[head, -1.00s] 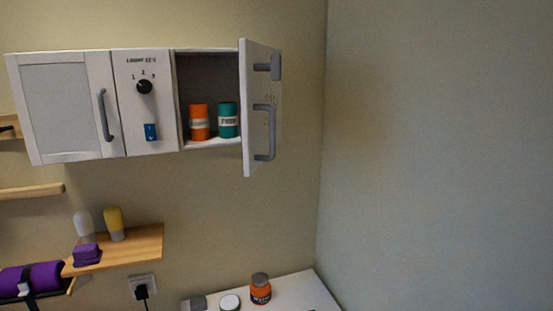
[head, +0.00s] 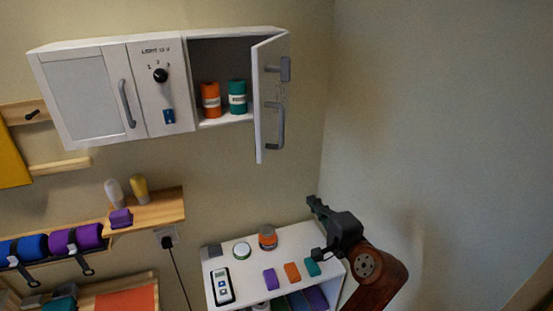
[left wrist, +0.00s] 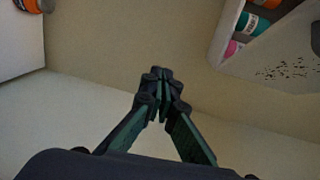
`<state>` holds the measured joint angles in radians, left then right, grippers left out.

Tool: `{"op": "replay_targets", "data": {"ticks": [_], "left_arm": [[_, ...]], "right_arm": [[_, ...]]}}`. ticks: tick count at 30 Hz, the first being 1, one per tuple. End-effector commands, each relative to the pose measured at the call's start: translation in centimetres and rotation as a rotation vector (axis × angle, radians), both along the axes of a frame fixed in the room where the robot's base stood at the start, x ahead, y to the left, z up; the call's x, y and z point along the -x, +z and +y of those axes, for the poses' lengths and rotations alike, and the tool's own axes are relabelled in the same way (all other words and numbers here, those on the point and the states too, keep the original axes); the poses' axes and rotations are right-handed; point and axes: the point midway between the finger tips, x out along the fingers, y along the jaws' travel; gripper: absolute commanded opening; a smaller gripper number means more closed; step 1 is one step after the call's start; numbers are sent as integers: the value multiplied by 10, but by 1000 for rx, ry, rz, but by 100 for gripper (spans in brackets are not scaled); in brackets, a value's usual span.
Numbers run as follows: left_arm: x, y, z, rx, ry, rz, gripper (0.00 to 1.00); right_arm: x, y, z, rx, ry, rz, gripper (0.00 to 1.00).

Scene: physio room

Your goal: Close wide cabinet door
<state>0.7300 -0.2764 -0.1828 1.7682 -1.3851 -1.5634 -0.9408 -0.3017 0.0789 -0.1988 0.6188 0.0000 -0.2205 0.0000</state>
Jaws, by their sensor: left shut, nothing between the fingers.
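The white wall cabinet (head: 90,95) has a shut panelled door on its left and a knob panel in the middle. The door (head: 268,100) at its right end stands open, swung well out from the front, with a grey bar handle (head: 278,128) on its outer face. My left gripper (head: 318,208) is below and right of this door, apart from it, in front of the walls. In the left wrist view its fingers (left wrist: 161,75) are together and empty, and the speckled door (left wrist: 285,60) shows at the right. My right gripper is not in view.
Inside the open compartment stand an orange jar (head: 211,100) and a teal jar (head: 237,97). Below are a white shelf unit (head: 225,252) with small items on top and a wooden shelf (head: 160,208) with bottles. The space between door and white unit is free.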

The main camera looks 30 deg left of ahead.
Motion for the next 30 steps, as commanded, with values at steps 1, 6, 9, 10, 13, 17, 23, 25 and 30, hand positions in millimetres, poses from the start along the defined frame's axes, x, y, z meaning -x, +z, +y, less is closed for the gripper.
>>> {"op": "replay_targets", "data": {"ticks": [1,6,9,10,13,17,23,25,30], "left_arm": [[17,45,-10,-25,27,-33,0],[68,123,-28,-82,120,-80,0],[84,141,-32,-91,147,-91,0],[86,143,-31,-94,152,-92,0],[86,147,-26,-97,160,-92,0],[77,148,-10,-99,161,-93,0],[56,148,27,-99,160,-92,0],[49,148,40,-98,160,-92,0],[43,148,67,-97,159,-93,0]], "right_arm": [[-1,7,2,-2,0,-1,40],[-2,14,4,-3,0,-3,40],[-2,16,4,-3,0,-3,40],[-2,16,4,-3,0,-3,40],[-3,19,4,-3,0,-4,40],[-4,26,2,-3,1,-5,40],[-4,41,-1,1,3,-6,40],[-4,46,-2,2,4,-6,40],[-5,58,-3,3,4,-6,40]]}}
